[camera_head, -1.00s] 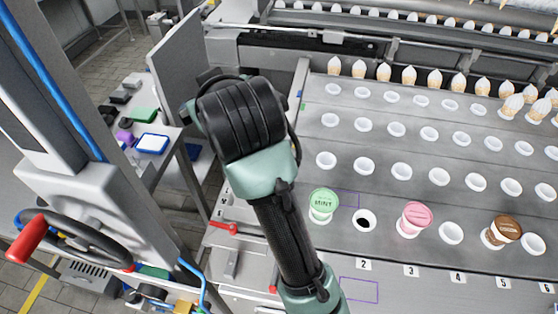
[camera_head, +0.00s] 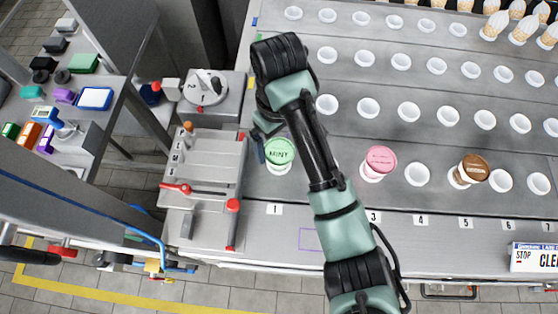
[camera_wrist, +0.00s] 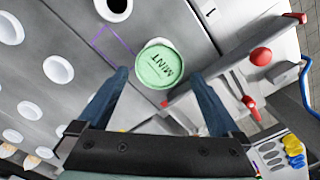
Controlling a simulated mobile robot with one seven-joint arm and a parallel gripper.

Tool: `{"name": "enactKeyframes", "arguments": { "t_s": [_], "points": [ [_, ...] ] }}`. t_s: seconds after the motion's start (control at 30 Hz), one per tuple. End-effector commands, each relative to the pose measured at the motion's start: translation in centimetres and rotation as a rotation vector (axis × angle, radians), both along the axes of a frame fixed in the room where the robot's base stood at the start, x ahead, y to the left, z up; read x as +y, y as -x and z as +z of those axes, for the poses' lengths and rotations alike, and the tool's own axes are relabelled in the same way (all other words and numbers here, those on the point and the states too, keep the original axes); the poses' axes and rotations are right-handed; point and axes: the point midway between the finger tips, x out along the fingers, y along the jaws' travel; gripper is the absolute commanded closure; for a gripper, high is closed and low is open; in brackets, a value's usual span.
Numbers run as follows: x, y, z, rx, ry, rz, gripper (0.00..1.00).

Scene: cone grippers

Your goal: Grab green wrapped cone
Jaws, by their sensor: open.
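The green wrapped cone (camera_head: 279,153) has a round green lid marked MINT and stands in the first hole of the front row, above the label 1. In the wrist view its lid (camera_wrist: 159,66) lies just beyond and between my two fingertips. My gripper (camera_wrist: 160,80) is open and empty, with its blue fingers spread to either side of the lid. In the head view my arm hangs over the plate and my gripper (camera_head: 262,150) is mostly hidden behind the arm and beside the cone. I cannot tell whether a finger touches the cone.
A pink-lidded cone (camera_head: 380,160) and a brown-lidded cone (camera_head: 472,168) stand further right in the same row. A control panel with red-knobbed levers (camera_head: 205,190) lies left of the green cone. An empty dark hole (camera_wrist: 115,8) is near it. Several white cups fill the rows behind.

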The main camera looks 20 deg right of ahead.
Motion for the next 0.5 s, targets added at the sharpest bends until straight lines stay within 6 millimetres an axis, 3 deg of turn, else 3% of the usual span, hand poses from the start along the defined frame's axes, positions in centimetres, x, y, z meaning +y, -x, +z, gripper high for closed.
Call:
{"name": "enactKeyframes", "arguments": {
  "t_s": [0.23, 0.5],
  "points": [
    [0.1, 0.0, -1.2, -0.001, -0.001, 0.002, 0.00],
    [-0.1, 0.2, -4.3, 0.002, -0.001, 0.000, 0.00]
  ]
}}
